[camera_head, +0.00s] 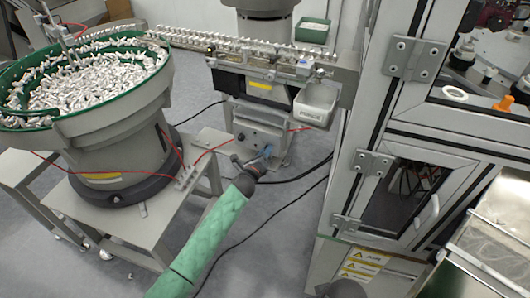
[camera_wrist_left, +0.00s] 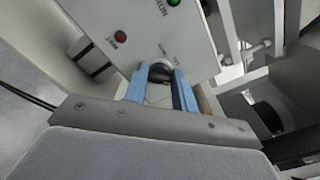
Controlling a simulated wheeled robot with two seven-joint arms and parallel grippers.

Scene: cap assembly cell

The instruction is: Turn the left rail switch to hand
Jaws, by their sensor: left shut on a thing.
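The left rail switch (camera_wrist_left: 160,70) is a black rotary knob on a light grey control panel (camera_wrist_left: 112,15). My left gripper (camera_wrist_left: 161,82) has its two blue fingers on either side of the knob and is shut on it. Small lettering is beside the knob, too blurred to read. In the head view, my left gripper (camera_head: 266,153) is at the front of the control box (camera_head: 246,133) under the feed rail, and the knob cannot be made out there.
The panel also has a red button (camera_wrist_left: 120,36) and a green one (camera_wrist_left: 173,3). The feed rail (camera_head: 245,50) runs above the box, with a white bin (camera_head: 315,104) at its right. A bowl feeder (camera_head: 115,135) stands left and a machine cabinet (camera_head: 400,135) right. Cables cross the floor.

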